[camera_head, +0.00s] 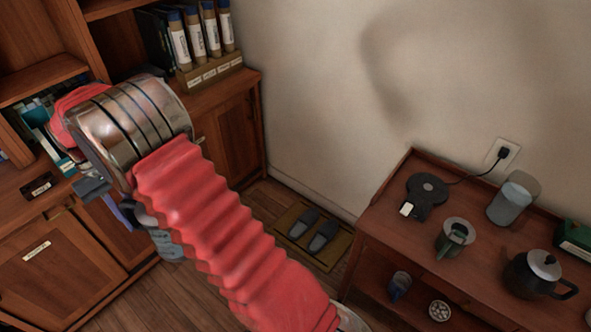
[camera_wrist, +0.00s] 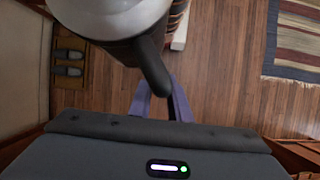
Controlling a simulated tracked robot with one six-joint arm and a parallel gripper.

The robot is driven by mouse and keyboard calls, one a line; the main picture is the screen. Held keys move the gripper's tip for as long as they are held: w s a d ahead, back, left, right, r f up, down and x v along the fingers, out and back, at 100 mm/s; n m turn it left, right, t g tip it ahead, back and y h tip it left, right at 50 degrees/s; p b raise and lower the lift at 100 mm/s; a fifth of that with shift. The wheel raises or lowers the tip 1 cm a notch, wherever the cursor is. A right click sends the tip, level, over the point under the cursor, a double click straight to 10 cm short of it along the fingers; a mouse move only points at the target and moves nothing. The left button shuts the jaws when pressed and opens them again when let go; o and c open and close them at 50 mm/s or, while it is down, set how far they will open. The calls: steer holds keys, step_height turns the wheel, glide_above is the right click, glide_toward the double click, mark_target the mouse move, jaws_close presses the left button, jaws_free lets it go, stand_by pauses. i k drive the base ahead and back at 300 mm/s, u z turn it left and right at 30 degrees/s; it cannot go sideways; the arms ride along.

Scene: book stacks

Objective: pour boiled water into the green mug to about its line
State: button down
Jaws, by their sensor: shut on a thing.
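My gripper (camera_wrist: 160,103) has its purple fingers closed on the black handle of a grey kettle (camera_wrist: 108,18), seen at the top of the wrist view. In the head view one purple finger of my gripper (camera_head: 122,212) shows below my arm, and the arm hides most of the kettle. The green mug (camera_head: 447,246) stands on the wooden side table (camera_head: 400,235) at the right, far from my gripper. I cannot make out its line or its contents.
A black round base (camera_head: 428,187) with a cord to the wall socket, a glass jug (camera_head: 511,203), a dark teapot (camera_head: 528,278) and a green box (camera_head: 575,240) share the table top. A blue mug (camera_head: 400,286) is on the lower shelf. Slippers (camera_head: 313,229) lie on a floor mat.

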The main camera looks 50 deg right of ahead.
mark_target(446, 249)
steer(key=u, duration=0.45)
steer(key=k, duration=1.05)
steer(key=z, duration=0.1)
